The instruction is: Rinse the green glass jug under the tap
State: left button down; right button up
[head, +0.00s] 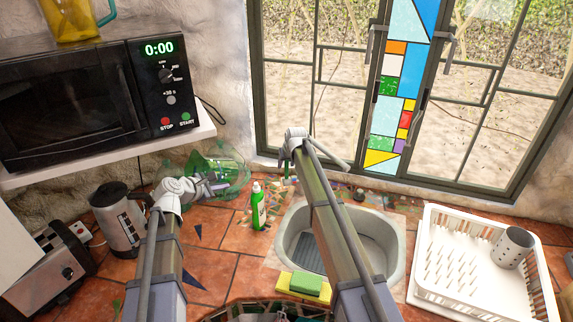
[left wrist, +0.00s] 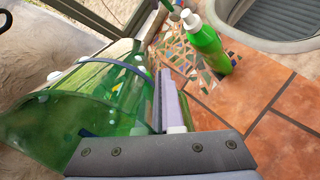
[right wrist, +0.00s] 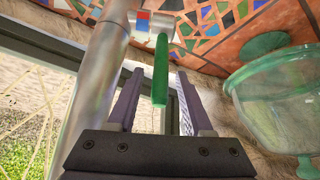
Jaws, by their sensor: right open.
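The green glass jug (left wrist: 60,115) is see-through and fills the left of the left wrist view. In the head view it shows beside my left gripper (head: 213,186), below the microwave shelf. The left fingers (left wrist: 168,100) are close together at the jug's glass and appear shut on its edge; the exact contact is hard to see. My right gripper (right wrist: 158,100) is open, with the tap's green lever (right wrist: 160,70) between its fingers. The metal tap (right wrist: 108,50) carries a red and blue mark. The sink (head: 296,245) lies below my right arm, which hides part of it.
A green soap bottle (head: 258,207) stands left of the sink. A sponge (head: 305,284) lies at its front edge. A white dish rack (head: 440,290) holds a grey cup on the right. A kettle (head: 118,222) and toaster (head: 52,272) stand left. The window (head: 300,90) is behind.

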aim_at(219, 169)
jog(key=shift+r, duration=0.1)
pick_arm(q)
notch_tip(219, 169, up, 7)
jog(key=p, duration=0.6)
jog(key=shift+f, duration=0.2)
pick_arm(e)
jog(key=v, duration=0.7)
jog(key=shift+s+r, duration=0.15)
pick_arm(q)
jog(key=shift+f, duration=0.1)
